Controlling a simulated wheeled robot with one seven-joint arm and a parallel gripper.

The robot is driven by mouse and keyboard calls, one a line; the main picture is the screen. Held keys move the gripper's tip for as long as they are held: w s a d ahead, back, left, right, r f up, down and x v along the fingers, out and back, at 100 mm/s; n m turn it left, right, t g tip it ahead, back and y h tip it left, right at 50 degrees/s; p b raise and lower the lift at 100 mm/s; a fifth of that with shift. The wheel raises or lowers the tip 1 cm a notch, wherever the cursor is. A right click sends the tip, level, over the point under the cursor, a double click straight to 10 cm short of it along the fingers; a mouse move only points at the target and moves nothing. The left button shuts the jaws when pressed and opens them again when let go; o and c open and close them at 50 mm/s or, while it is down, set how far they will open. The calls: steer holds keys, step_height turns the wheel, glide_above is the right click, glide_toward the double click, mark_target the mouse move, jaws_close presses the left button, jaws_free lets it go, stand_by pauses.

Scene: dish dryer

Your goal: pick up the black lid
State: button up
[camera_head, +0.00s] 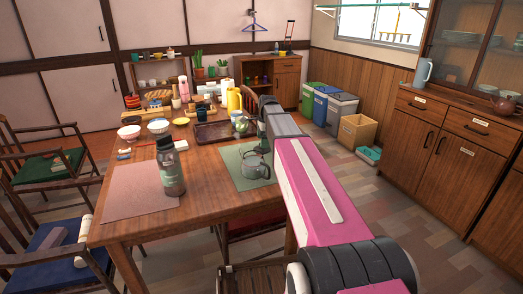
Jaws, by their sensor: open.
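A dark bottle (171,175) stands upright near the front left of the wooden table, at the edge of a pinkish placemat. A black lid (165,143) sits on its top. It is the only black lid I can make out. My pink and grey arm reaches from the lower right over the right side of the table, and its far end is well right of the bottle. Nothing of mine touches the bottle or lid.
Bowls (129,133), a dark tray (212,132) and a yellow pitcher (234,100) crowd the table's back. The pinkish placemat (125,190) is mostly bare. Chairs surround the table.

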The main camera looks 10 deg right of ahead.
steer(key=f, duration=0.3)
steer(key=shift+a+f, duration=0.2)
steer(key=shift+a, duration=0.1)
steer(key=shift+c, duration=0.2)
steer(key=c, duration=0.9)
steer(key=shift+c, duration=0.2)
